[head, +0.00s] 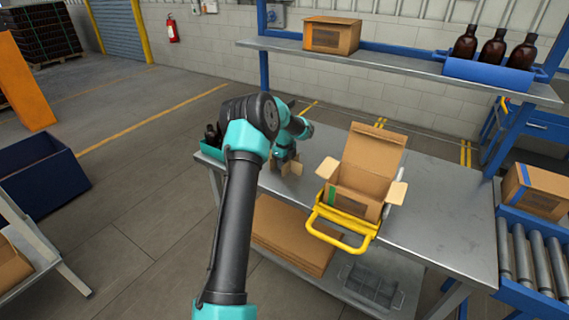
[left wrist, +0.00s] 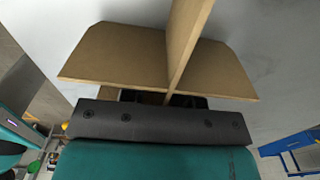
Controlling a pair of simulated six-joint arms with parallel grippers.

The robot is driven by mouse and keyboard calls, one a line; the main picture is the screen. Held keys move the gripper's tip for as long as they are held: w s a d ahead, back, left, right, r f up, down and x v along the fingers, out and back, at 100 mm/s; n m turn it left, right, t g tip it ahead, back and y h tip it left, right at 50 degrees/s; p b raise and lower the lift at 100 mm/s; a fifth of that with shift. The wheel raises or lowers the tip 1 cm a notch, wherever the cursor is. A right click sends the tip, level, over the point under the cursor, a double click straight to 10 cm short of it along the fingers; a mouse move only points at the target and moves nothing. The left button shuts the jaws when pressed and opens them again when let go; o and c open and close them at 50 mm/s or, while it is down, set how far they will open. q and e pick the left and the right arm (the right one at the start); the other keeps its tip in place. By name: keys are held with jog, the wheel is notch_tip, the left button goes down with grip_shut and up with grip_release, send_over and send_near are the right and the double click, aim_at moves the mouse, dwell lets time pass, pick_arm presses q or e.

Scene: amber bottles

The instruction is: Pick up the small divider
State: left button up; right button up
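The small divider is crossed brown cardboard panels. In the head view the divider (head: 292,168) stands on the metal table, partly hidden by my left arm. In the left wrist view the divider (left wrist: 125,58) is right in front of the gripper's dark body, one panel crosswise and another pointing away. My left gripper (left wrist: 165,98) is at the divider. Its fingers are mostly hidden behind the cardboard, so I cannot tell whether they are shut on it. My right gripper is not in view.
An open cardboard box (head: 360,178) sits in a yellow-handled holder (head: 340,232) to the right. A teal bin (head: 211,151) with dark bottles is at the table's left end. A shelf (head: 400,66) with a carton and bottles runs above. The table's right part is clear.

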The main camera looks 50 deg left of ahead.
pick_arm(q)
grip_shut()
jog(key=shift+r, duration=0.15)
jog(key=shift+r, duration=1.5)
jog(key=shift+s+d+r, duration=0.15)
jog(key=shift+d+r, duration=0.05)
jog(key=s+d, duration=0.3)
jog(key=d, duration=0.1)
jog(key=s+d+r, duration=0.1)
jog(key=s+d, duration=0.2)
jog(key=s, duration=0.1)
jog(key=s+d, duration=0.3)
jog(key=d, duration=0.1)
jog(key=shift+s+d+r, duration=0.15)
jog(key=shift+d+r, duration=0.05)
jog(key=shift+d, duration=0.15)
